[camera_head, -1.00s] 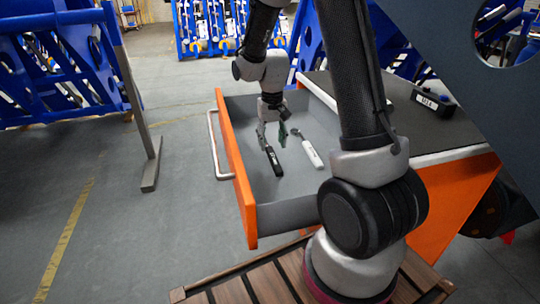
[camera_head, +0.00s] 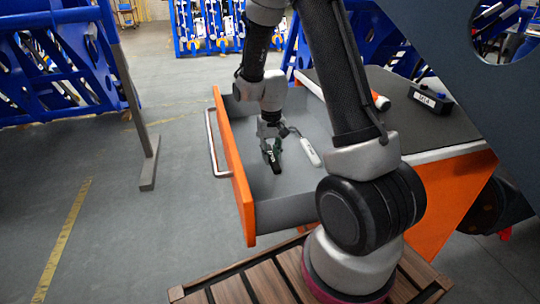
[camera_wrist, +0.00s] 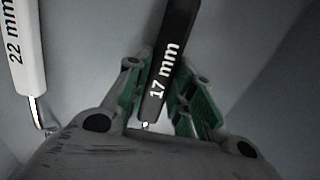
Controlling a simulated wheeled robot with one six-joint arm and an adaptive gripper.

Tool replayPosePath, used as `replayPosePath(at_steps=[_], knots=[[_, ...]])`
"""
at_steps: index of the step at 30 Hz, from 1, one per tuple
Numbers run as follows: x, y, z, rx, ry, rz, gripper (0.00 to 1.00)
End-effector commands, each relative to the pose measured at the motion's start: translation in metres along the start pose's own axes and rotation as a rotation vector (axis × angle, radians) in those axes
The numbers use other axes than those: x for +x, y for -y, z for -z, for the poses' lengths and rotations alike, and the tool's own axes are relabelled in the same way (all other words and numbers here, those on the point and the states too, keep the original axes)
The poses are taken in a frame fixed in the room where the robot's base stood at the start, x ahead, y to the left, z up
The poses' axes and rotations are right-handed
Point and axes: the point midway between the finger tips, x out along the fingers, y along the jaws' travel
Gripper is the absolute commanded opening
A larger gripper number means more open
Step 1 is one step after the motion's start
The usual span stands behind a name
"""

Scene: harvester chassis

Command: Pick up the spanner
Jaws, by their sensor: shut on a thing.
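A black spanner (camera_head: 275,165) marked "17 mm" is in the open grey drawer. In the wrist view the black spanner (camera_wrist: 171,50) runs up between the green-lined fingers. My gripper (camera_head: 270,147) points down into the drawer and is shut on this spanner; the fingers also show in the wrist view (camera_wrist: 165,92). A white spanner (camera_head: 310,152) marked "22 mm" lies beside it to the right. In the wrist view the white spanner (camera_wrist: 28,55) is at the left, apart from the fingers. Whether the black spanner touches the drawer floor is unclear.
The drawer has an orange front (camera_head: 235,165) with a metal handle (camera_head: 211,145) and grey side walls close around my gripper. The dark cabinet top (camera_head: 405,125) at the right holds a small labelled black box (camera_head: 431,98). Open floor lies left.

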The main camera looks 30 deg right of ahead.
Motion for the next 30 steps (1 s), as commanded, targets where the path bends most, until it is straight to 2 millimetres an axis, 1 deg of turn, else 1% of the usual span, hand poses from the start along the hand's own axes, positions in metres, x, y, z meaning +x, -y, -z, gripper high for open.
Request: replayPosePath(at_steps=[8, 11, 14, 21, 24, 27, 30], knots=[[-0.001, 0.0, 0.0, 0.0, -0.001, 0.0, 0.0], [-0.007, 0.0, 0.001, 0.0, -0.004, 0.001, 0.0], [-0.022, 0.0, 0.002, 0.0, -0.006, 0.001, 0.0], [-0.073, 0.0, 0.001, 0.0, -0.006, 0.001, 0.0], [-0.089, 0.0, 0.001, 0.0, -0.005, 0.001, 0.0], [-0.097, 0.0, 0.001, 0.0, -0.003, 0.0, 0.0], [-0.101, 0.0, 0.0, 0.0, -0.001, 0.0, 0.0]])
